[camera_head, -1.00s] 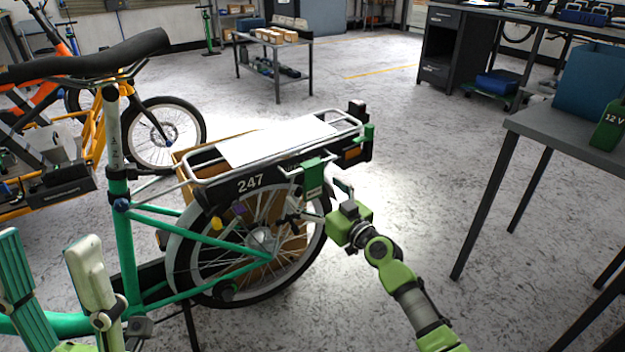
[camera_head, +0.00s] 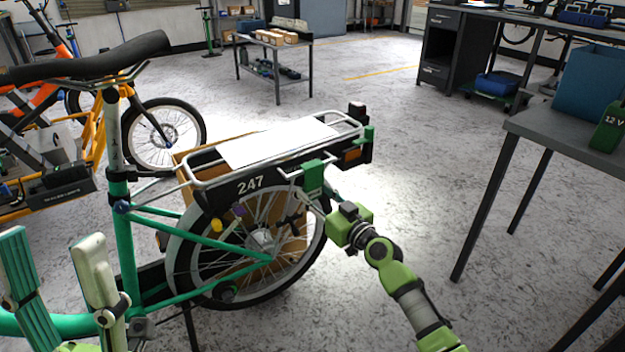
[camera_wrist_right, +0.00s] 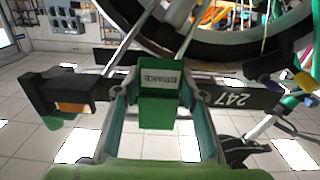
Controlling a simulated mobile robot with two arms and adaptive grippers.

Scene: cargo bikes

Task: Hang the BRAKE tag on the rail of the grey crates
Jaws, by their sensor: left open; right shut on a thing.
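The green BRAKE tag (camera_wrist_right: 158,95) is between the fingers of my right gripper (camera_wrist_right: 160,88), which is shut on it. Its lettering is upside down in the wrist view. In the head view the tag (camera_head: 314,176) is at the side of the bike's rear rack (camera_head: 345,130), below the silver rail. I cannot tell whether its top is hooked over the rail. My right gripper (camera_head: 312,199) reaches it from the lower right. My left gripper (camera_head: 50,242) is open and empty at the lower left. I cannot make out any grey crates.
The green bike's saddle (camera_head: 90,55) and rear wheel (camera_head: 250,245) are close to my arms. A white sheet (camera_head: 275,142) lies on the rack. A grey table (camera_head: 570,135) with a blue bin (camera_head: 590,85) stands right. The floor between is clear.

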